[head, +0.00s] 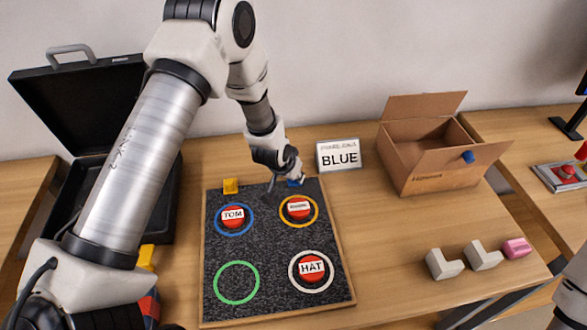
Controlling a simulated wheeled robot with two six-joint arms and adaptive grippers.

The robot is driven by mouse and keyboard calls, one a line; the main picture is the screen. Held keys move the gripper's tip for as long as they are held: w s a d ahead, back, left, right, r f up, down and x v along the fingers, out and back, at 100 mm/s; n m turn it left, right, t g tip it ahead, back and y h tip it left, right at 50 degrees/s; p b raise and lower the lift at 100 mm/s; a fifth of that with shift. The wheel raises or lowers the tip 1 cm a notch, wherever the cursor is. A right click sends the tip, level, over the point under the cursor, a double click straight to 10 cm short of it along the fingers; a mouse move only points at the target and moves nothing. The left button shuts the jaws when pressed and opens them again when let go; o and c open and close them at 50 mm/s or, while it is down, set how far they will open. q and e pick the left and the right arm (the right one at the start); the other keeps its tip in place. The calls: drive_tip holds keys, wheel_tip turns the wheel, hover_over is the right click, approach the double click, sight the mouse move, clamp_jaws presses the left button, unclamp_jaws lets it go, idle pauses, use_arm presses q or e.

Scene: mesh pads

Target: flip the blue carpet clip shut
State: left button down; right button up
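The blue carpet clip (295,183) sits at the far edge of the dark carpet board (262,250), right of the yellow clip (231,186). It is small and partly covered by my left gripper (285,180), so I cannot tell whether its flap is up or down. My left gripper reaches in from above and behind, with its fingertips right at the blue clip. Whether they touch it, and how far they are apart, is unclear. My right gripper is out of view; only part of my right arm shows at the lower right edge.
The board bears red buttons (311,267) in coloured rings and an empty green ring (236,283). A sign reading BLUE (339,155) stands behind it. An open cardboard box (425,174), grey blocks (444,265) and a pink block (517,248) are right. A black case (88,100) is left.

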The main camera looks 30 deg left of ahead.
use_arm(q)
drive_tip(key=c, duration=0.9)
unclamp_jaws()
drive_tip(key=shift+c, duration=0.2)
drive_tip(key=v, duration=1.2)
